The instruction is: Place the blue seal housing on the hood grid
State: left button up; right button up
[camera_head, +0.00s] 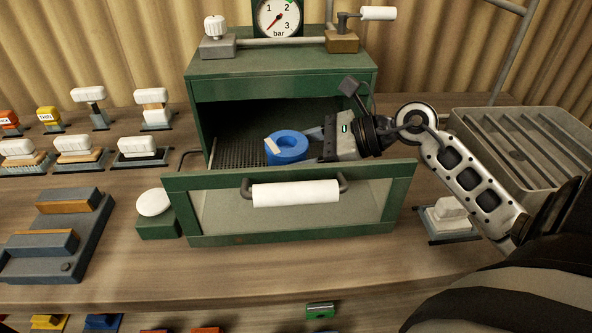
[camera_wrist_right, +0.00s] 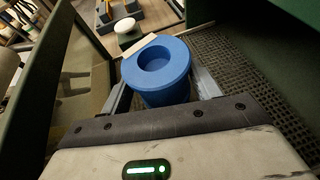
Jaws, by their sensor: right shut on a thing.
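The blue seal housing (camera_head: 286,147) is a thick blue ring with a round recess, inside the green hood over its grid. My right gripper (camera_head: 308,146) reaches in from the right and is shut on it. In the right wrist view the housing (camera_wrist_right: 158,68) sits between the two fingers of the gripper (camera_wrist_right: 160,90), with a small pale tab at its far side. The dark hood grid (camera_head: 238,153) shows below and left of the housing, and in the wrist view the grid (camera_wrist_right: 225,60) is at the right. I cannot tell whether the housing touches it. My left gripper is out of view.
The hood's green front door (camera_head: 220,225) is folded down, with a white handle (camera_head: 295,193). A pressure gauge (camera_head: 278,17) stands on the hood. A slatted metal tray (camera_head: 525,145) is at the right. Several white-handled tools stand at the left. A white knob (camera_head: 153,202) is by the door.

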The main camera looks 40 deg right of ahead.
jog(key=shift+f, duration=1.85)
jog(key=shift+f, duration=0.1)
jog(key=o, duration=1.1)
jog(key=b+v, duration=0.1)
jog(key=v, duration=1.1)
jog(key=shift+b, duration=0.3)
